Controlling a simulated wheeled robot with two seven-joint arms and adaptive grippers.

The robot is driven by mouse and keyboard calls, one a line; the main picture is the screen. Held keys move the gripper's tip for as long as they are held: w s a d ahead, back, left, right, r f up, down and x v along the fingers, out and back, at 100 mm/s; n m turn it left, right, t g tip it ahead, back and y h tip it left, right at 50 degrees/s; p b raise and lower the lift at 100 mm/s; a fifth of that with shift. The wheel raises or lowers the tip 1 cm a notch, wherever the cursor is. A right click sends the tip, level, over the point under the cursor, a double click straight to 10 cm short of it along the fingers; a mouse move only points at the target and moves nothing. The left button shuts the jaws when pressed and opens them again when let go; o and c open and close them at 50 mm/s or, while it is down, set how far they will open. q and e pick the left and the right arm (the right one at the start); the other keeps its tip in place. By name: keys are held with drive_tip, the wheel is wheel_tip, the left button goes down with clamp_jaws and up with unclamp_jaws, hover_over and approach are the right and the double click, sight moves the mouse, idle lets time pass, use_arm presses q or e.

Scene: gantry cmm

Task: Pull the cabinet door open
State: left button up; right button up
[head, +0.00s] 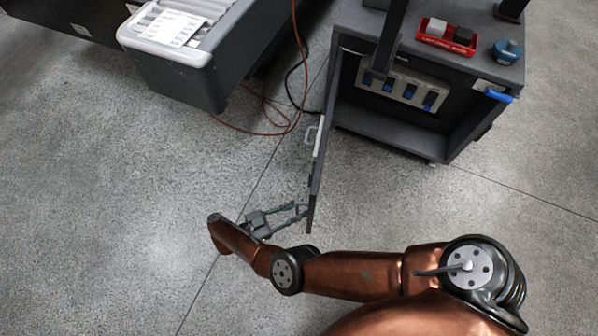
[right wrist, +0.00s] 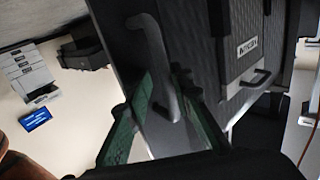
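The cabinet (head: 478,125) stands at the upper right with its front open, showing a dark interior. Its door (head: 317,175) is swung well out toward me and shows nearly edge-on. My left gripper is out of view.
A red tray (head: 446,36) and a blue-topped round object (head: 507,51) are on the cabinet top. A grey machine with a white-rimmed top (head: 180,60) stands at the upper left. Cables (head: 270,120) lie on the floor between them.

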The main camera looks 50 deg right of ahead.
drive_tip(key=shift+o, duration=0.5)
drive_tip(key=shift+d, duration=0.25)
drive_tip(key=shift+r, duration=0.1)
